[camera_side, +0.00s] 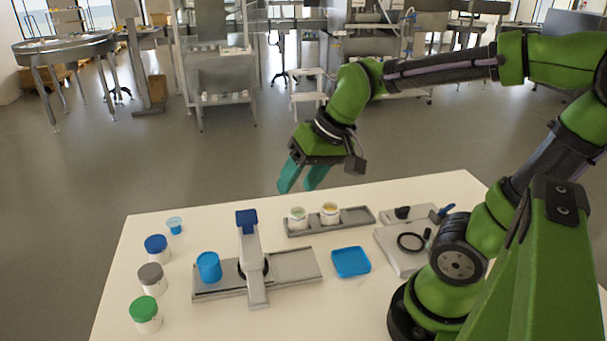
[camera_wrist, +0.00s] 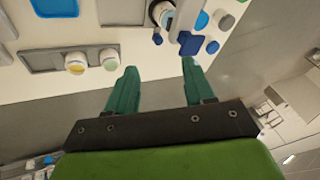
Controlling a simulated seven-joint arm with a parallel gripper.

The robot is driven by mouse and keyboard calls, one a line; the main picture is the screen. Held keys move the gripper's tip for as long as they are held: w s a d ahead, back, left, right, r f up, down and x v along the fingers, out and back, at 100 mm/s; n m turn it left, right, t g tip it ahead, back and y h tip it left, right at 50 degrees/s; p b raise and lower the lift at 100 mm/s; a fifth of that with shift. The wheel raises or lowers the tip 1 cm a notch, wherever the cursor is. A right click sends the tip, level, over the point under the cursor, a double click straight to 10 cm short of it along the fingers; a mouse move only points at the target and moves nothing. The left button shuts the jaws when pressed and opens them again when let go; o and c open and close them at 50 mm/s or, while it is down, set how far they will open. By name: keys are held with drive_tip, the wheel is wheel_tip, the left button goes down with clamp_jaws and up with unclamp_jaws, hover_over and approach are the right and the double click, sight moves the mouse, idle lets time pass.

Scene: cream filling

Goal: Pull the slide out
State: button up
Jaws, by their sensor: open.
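A grey filling station stands on the cream table, with an upright column (camera_side: 252,255) topped by a blue block (camera_side: 246,217). A flat grey slide or rail (camera_side: 290,266) runs left to right at its base. I cannot tell the moving part of the slide from the fixed base. A blue cup (camera_side: 208,267) stands at its left end. My gripper (camera_side: 296,188) is open and empty, raised beyond the table's far edge and clear of the station. Its two teal fingers stand apart in the wrist view (camera_wrist: 157,68), pointing toward the table.
A grey tray (camera_side: 355,219) holds two open jars (camera_side: 298,217) (camera_side: 330,213). A blue square dish (camera_side: 351,262) lies right of the station. A grey plate (camera_side: 393,252) bears a black ring.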

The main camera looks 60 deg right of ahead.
drive_tip(key=shift+w+d+f+m+g+y, duration=0.35)
drive_tip(key=shift+w+d+f+m+g, duration=0.8)
drive_tip(key=shift+w, duration=1.75)
drive_tip(key=shift+w+d+f+m+g+y, duration=0.45)
drive_tip(key=shift+w+m+g, duration=0.75)
drive_tip(key=shift+w, duration=1.65)
drive_tip(key=shift+w+d+f+m+g+y, duration=0.2)
drive_tip(key=shift+w+d+f+m+g, duration=1.05)
drive_tip(key=shift+w, duration=1.65)
drive_tip(key=shift+n, duration=0.5)
drive_tip(key=x, duration=1)
drive_tip(key=a+x, duration=0.1)
drive_tip(key=x, duration=0.4)
drive_tip(key=shift+s+f, duration=0.1)
drive_tip(key=shift+s, duration=0.25)
drive_tip(key=shift+c, duration=0.2)
clamp_jaws()
